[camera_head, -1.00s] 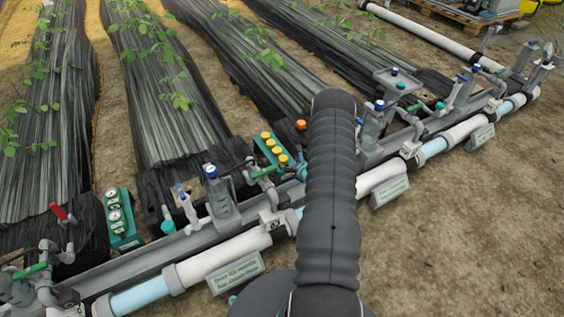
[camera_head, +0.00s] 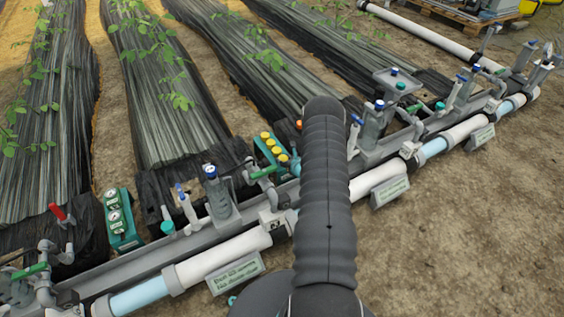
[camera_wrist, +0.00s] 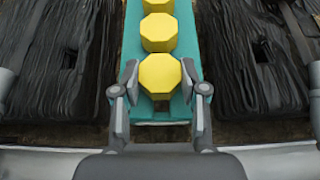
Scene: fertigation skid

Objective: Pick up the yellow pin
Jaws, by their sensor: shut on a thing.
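A row of yellow pins with eight-sided heads stands in a teal holder (camera_wrist: 132,40), shown from close above in the wrist view. The nearest yellow pin (camera_wrist: 160,74) is between the fingers of my gripper (camera_wrist: 161,88), which is shut on its head from left and right. It still appears in line with the others over the holder; whether it is lifted cannot be told. In the head view the yellow pins (camera_head: 271,142) show left of my arm, which hides my gripper.
A pipe skid with valves and white pipes (camera_head: 230,250) runs across the head view. A teal gauge box (camera_head: 121,219) stands to the left. Black-covered plant beds (camera_head: 165,100) lie behind. Bare soil (camera_head: 470,230) is open at the front right.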

